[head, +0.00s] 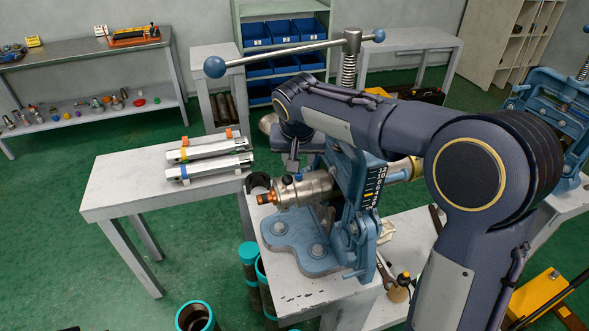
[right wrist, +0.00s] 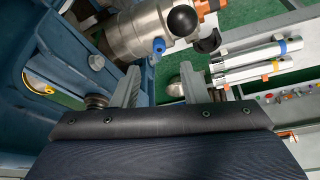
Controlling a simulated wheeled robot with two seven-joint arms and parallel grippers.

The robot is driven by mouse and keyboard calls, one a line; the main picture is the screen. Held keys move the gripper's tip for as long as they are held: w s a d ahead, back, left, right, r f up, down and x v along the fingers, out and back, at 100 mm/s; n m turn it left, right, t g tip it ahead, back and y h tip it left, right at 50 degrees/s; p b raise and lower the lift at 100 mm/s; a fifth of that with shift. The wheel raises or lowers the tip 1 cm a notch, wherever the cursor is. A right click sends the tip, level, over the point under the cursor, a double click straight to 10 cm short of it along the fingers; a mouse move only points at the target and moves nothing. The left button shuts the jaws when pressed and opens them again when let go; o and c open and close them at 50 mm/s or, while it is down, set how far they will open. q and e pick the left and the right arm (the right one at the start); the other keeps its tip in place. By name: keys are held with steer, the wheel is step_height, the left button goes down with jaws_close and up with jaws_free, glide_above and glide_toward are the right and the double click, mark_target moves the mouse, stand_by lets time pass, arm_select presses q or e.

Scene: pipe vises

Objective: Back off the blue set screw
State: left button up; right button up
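The blue set screw (right wrist: 158,46) sticks out of the side of a silver metal cylinder (right wrist: 140,32), beside a round black knob (right wrist: 182,20). In the head view the cylinder (head: 311,189) lies level in the blue vise (head: 352,200), its copper-coloured end (head: 267,198) pointing left. My right gripper (right wrist: 160,82) is open, its two fingers spread with nothing between them. The screw lies just beyond the fingertips, between their lines, apart from both. In the head view the right gripper (head: 292,160) hangs just above the cylinder. My left gripper is in neither view.
The vise's long handle bar (head: 285,58) with blue ball ends spans above my right arm. A grey table (head: 125,188) at left holds two silver bar tools (head: 215,168). A wrench (head: 386,274) lies on the vise bench. Dark pipes with teal rims (head: 195,316) stand on the floor.

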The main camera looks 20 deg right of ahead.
mark_target(299, 175)
steer(key=x, duration=0.7)
steer(key=shift+f+p, duration=0.2)
steer(key=shift+p, duration=0.15)
steer(key=shift+s, duration=0.1)
